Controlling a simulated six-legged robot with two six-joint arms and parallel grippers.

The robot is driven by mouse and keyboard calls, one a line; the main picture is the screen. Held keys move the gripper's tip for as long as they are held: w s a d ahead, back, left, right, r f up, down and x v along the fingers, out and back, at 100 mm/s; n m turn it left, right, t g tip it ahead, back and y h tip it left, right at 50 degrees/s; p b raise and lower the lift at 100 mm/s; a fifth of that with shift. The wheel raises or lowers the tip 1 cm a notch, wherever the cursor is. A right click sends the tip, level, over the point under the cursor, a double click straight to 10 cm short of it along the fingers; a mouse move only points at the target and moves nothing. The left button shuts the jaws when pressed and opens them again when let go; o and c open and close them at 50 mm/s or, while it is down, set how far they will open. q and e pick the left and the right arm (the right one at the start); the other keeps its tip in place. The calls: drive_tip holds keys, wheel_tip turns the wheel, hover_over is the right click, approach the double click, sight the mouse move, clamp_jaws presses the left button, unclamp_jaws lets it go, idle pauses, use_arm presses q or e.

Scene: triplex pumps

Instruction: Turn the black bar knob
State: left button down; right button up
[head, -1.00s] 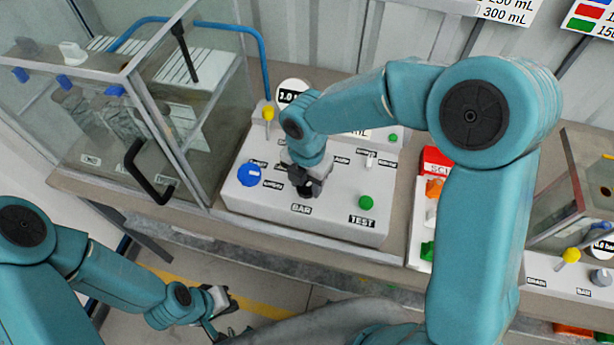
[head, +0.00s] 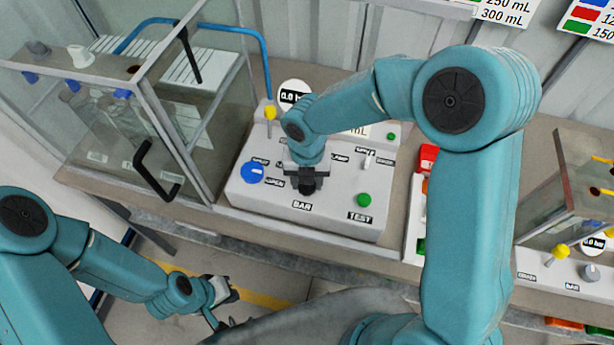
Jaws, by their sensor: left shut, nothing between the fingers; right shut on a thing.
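The black bar knob (head: 306,189) sits on the sloped white control panel (head: 338,215), above the BAR label. My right gripper (head: 306,178) is over it, pointing down, shut on the knob; the fingers and wrist hide most of it. The round gauge (head: 292,95) behind my wrist is partly covered and appears to read 0.0. My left gripper (head: 222,300) is low at the bottom left, in front of the bench over the floor, shut and empty.
A blue knob (head: 252,173), a green TEST button (head: 364,200), a yellow-tipped lever (head: 270,113) and a white toggle (head: 369,160) surround my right gripper. A glass cabinet with a black handle (head: 156,170) stands left. Another panel (head: 560,273) is at right.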

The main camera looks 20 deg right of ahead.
drive_tip(key=shift+w+r, duration=0.1)
drive_tip(key=shift+r, duration=0.05)
drive_tip(key=o, duration=1)
drive_tip(key=shift+o, duration=0.3)
wheel_tip(320, 180, up, 16)
drive_tip(key=b, duration=0.1)
drive_tip(key=shift+r, duration=0.1)
drive_tip(key=shift+s, duration=0.25)
